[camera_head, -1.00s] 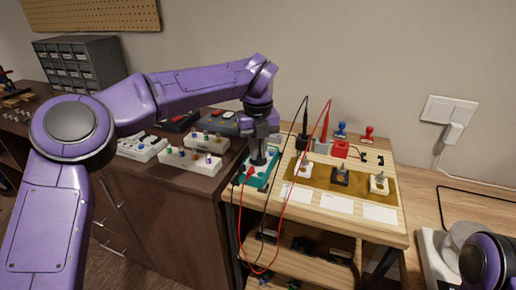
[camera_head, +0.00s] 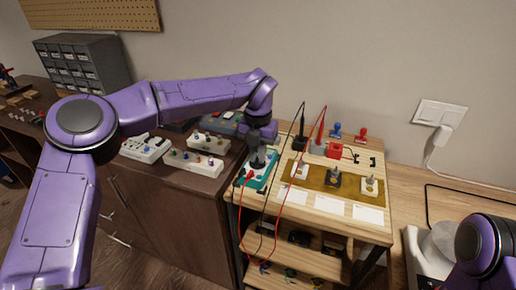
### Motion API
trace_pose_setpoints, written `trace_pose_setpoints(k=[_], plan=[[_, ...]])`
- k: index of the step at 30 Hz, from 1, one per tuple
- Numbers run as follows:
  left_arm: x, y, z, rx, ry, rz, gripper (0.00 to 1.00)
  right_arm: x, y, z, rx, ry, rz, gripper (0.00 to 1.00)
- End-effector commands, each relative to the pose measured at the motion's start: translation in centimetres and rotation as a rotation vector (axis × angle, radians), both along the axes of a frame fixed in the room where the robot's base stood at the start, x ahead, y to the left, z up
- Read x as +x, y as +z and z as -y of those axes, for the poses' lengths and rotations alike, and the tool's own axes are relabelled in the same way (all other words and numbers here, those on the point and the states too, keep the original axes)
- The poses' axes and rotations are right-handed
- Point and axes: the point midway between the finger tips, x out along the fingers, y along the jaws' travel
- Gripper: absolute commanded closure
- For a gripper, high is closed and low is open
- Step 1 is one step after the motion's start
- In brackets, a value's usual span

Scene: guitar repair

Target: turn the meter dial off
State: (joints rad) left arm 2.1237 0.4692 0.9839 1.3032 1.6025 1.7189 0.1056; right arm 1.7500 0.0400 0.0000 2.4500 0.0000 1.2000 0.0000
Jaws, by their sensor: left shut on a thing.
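The meter (camera_head: 262,179) is a teal box with a light face. It lies at the left end of the small wooden bench. Red and black leads run from its near end. My left gripper (camera_head: 258,160) points straight down onto the middle of the meter and is shut on its dial. The dial itself is hidden by the jaws, so its setting cannot be read. Part of my right arm shows at the lower right; its gripper is out of view.
Black and red probes (camera_head: 320,133) stand behind the meter on the wooden bench (camera_head: 302,212). A mustard mat (camera_head: 315,178) holds switches to the right. White pedal boards (camera_head: 192,163) are close on the left. The leads hang in loops over the front edge.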

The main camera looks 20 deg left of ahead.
Motion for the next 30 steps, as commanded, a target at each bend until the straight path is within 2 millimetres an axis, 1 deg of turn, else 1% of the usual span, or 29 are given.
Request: trace_pose_setpoints(k=[3,16,17,18,19,27,29,30], plan=[[0.0,0.1,0.0,-0.001,-0.02,0.001,1.0,0.0,0.3,0.0,0.0,0.0,0.0,0.36],[0.0,0.1,0.0,-0.001,-0.028,0.001,1.0,0.0,0.3,0.0,0.0,0.0,0.0,0.36],[0.0,0.1,0.0,-0.001,-0.028,0.001,0.77,0.0,0.3,0.0,0.0,0.0,0.0,0.36],[0.0,0.1,0.0,-0.001,-0.028,0.001,0.64,0.0,0.3,0.0,0.0,0.0,0.0,0.36],[0.0,0.1,0.0,-0.001,-0.028,0.001,0.61,0.0,0.3,0.0,0.0,0.0,0.0,0.36],[0.0,0.1,0.0,0.0,-0.027,0.001,0.61,0.0,0.3,0.0,0.0,0.0,0.0,0.36],[0.0,0.6,0.0,0.0,-0.027,0.003,0.61,0.0,0.3,0.0,0.0,0.0,0.0,0.36],[0.1,1.1,0.1,0.0,-0.026,0.004,0.61,0.0,0.3,0.0,0.0,0.0,0.0,0.36]])
